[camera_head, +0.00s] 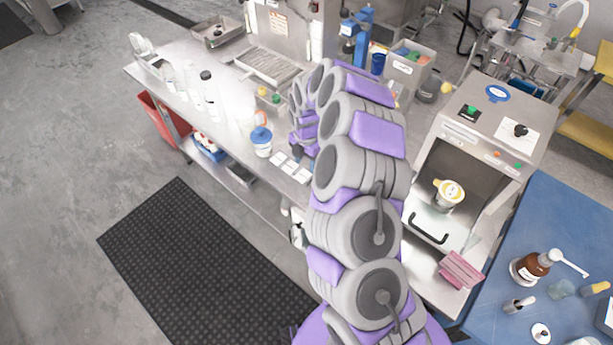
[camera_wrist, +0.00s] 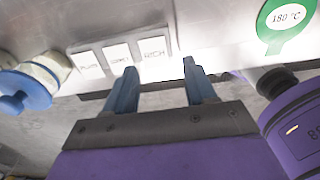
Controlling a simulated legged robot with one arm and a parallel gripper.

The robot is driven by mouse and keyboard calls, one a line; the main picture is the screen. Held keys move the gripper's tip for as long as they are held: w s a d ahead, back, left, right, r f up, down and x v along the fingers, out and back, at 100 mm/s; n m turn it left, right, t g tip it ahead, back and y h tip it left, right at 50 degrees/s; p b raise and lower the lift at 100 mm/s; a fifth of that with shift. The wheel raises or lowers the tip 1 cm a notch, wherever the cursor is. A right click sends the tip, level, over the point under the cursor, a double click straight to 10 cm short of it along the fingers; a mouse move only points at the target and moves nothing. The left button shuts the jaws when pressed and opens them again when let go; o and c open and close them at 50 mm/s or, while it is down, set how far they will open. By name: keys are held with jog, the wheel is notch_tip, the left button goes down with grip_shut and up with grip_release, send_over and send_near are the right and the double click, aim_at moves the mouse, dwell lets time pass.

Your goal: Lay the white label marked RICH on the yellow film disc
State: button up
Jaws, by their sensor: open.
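The white label marked RICH (camera_wrist: 154,49) lies flat on the metal bench top in the wrist view, at the right end of a row of three labels. My gripper (camera_wrist: 158,68) is open and empty, with its blue fingertips just below this label in the picture. In the head view the labels (camera_head: 291,167) show as small white squares left of my arm, their print unreadable. A yellow disc (camera_head: 449,190) with a pale middle sits on top of a cup in the open metal machine at right; it is likely the film disc. My fingers are hidden in the head view.
Two other labels (camera_wrist: 116,54) lie left of RICH. A blue-lidded jar (camera_head: 262,141) stands near the row. A green 180 °C tag (camera_wrist: 285,20) is at upper right in the wrist view. The machine (camera_head: 482,125) and a blue table (camera_head: 510,270) are right of my arm.

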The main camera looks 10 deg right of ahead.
aim_at(302, 177)
jog(key=shift+a+f, duration=0.35)
jog(key=shift+f, duration=0.05)
jog(key=shift+a+f+b, duration=0.3)
jog(key=shift+a+f, duration=0.75)
jog(key=f, duration=0.1)
jog(key=d+f, duration=0.1)
jog(key=f, duration=0.1)
jog(key=shift+w+d, duration=0.1)
jog(key=shift+d, duration=0.35)
jog(key=shift+a, duration=0.35)
jog(key=shift+c, duration=0.2)
jog(key=shift+a, duration=0.2)
jog(key=shift+c, duration=1.4)
jog(key=shift+d, duration=0.2)
grip_shut()
